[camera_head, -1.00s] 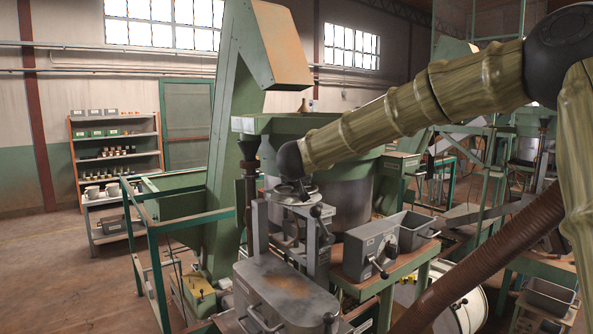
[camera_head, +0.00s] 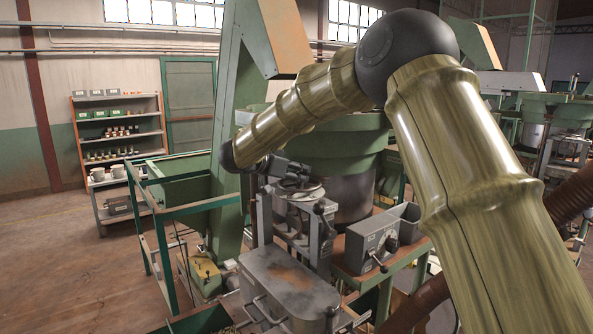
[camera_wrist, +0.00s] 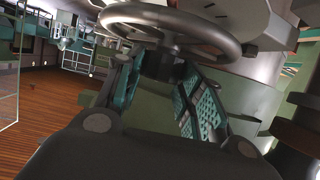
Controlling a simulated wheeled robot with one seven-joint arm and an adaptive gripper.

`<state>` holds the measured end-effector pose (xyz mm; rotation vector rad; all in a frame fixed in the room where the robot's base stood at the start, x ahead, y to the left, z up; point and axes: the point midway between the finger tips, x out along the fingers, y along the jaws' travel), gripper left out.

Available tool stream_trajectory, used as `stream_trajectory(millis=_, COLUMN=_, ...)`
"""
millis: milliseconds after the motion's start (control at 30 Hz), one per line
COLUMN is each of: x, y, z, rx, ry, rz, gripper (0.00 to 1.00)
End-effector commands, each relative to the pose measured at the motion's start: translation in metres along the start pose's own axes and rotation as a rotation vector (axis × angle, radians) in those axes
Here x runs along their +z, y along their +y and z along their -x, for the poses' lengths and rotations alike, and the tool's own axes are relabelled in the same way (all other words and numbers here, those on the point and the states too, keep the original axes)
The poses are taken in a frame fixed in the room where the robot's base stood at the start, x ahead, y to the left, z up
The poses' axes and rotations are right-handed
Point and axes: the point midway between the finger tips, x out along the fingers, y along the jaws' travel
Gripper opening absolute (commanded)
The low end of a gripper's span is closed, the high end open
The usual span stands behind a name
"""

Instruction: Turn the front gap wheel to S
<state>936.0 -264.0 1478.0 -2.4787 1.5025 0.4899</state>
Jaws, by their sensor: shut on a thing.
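The gap wheel (camera_wrist: 170,22) is a grey metal handwheel with a round rim and a hub beneath it, filling the top of the wrist view. In the head view the wheel (camera_head: 299,188) lies flat on top of the upright grey machine. My gripper (camera_wrist: 165,68) reaches in from the left, its two teal-padded fingers on either side of the wheel's hub, shut on the wheel. In the head view my gripper (camera_head: 292,171) partly covers the wheel. No S mark or pointer is legible, so the wheel's setting cannot be read.
A grey box with a lever (camera_head: 366,243) stands right of the machine on a green bench. A large grey housing (camera_head: 288,284) with handles is in front. A big green hopper bowl (camera_head: 345,150) rises close behind. A green rail frame (camera_head: 160,235) stands at left, with open floor beyond.

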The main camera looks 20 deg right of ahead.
Motion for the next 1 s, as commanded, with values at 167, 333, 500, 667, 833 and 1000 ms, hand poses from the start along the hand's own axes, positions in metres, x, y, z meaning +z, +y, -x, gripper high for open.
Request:
stream_trajectory(millis=167, x=0.002, y=-0.0012, z=-0.0026, rx=0.101, ry=-0.002, rz=-0.04, gripper=0.14)
stream_trajectory(millis=333, x=0.0021, y=-0.0016, z=-0.0026, rx=0.164, ry=-0.002, rz=-0.065, gripper=0.14)
stream_trajectory(millis=500, x=0.0023, y=-0.0015, z=-0.0031, rx=0.197, ry=-0.002, rz=-0.078, gripper=0.14)
stream_trajectory(millis=667, x=0.0023, y=-0.0012, z=-0.0033, rx=0.207, ry=-0.003, rz=-0.082, gripper=0.14)
stream_trajectory(millis=833, x=0.0024, y=-0.0011, z=-0.0034, rx=0.208, ry=-0.003, rz=-0.082, gripper=0.14)
stream_trajectory(millis=1000, x=0.0025, y=-0.001, z=-0.0035, rx=0.208, ry=-0.003, rz=-0.082, gripper=0.43)
